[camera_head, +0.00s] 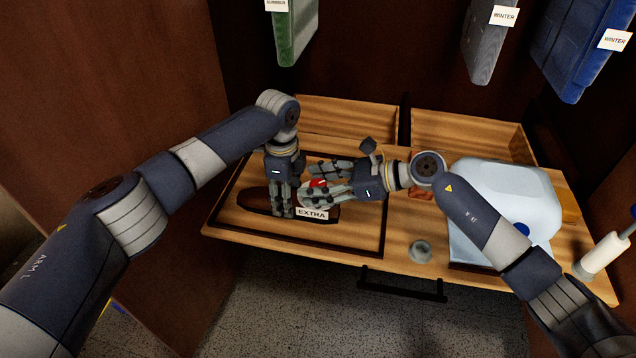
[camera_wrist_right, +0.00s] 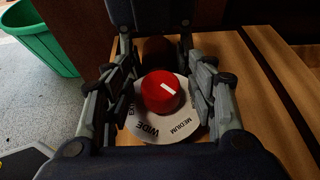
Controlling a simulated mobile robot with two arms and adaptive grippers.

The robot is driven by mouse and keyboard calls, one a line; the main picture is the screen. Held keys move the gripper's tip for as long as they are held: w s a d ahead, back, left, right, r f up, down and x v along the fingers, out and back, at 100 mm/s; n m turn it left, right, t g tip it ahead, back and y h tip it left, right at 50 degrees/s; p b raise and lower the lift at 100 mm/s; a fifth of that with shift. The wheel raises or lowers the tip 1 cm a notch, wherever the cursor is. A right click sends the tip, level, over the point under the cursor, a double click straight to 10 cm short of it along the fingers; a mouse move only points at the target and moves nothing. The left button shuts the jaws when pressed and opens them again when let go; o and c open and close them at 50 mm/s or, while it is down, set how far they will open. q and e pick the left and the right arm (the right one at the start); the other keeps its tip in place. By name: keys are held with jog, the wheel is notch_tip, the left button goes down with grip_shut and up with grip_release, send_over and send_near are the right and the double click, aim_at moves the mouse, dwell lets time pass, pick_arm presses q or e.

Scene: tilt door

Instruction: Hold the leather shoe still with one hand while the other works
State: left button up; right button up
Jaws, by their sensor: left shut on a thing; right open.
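The dark brown leather shoe (camera_head: 254,200) lies on the left part of the wooden drop-down panel. My left gripper (camera_head: 282,212) comes down from above and is shut on the shoe near its middle. A red knob (camera_head: 318,183) with a white mark sits at the shoe's right end; it shows whole in the right wrist view (camera_wrist_right: 161,91). A pale dial plate (camera_wrist_right: 170,128) under it reads WIDE and MEDIUM, and an EXTRA label (camera_head: 312,214) shows in the head view. My right gripper (camera_head: 308,184) is open, with fingers on both sides of the knob; contact is unclear.
A pale blue-white bulky object (camera_head: 510,190) stands on the panel's right side. A small grey round piece (camera_head: 420,250) lies near the front edge, above a black handle (camera_head: 402,287). A white bottle (camera_head: 605,252) is far right. Labelled garments (camera_head: 487,45) hang above.

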jog(key=c, duration=1.1)
jog(key=shift+d+f+m+t, duration=0.1)
jog(key=shift+f+m+t, duration=0.05)
jog(key=shift+m+t, duration=0.35)
jog(key=shift+m+t+h, duration=0.7)
jog(key=shift+m+t, duration=0.1)
jog(key=shift+s+a+m+t+h, duration=0.2)
jog(key=shift+m+t+h, duration=0.25)
jog(key=shift+m+t, duration=0.2)
jog(key=shift+s+a+m+t+h, duration=0.1)
jog(key=shift+a+m+t+h, duration=0.05)
jog(key=shift+m+t+h, duration=0.4)
jog(key=shift+w+m+t+h, duration=0.1)
jog(key=shift+m+t+h, duration=0.55)
jog(key=shift+m, duration=0.25)
jog(key=shift+h, duration=0.25)
jog(key=shift+w+d+m+t, duration=0.15)
jog(key=shift+m+t, duration=0.1)
jog(key=shift+m, duration=0.25)
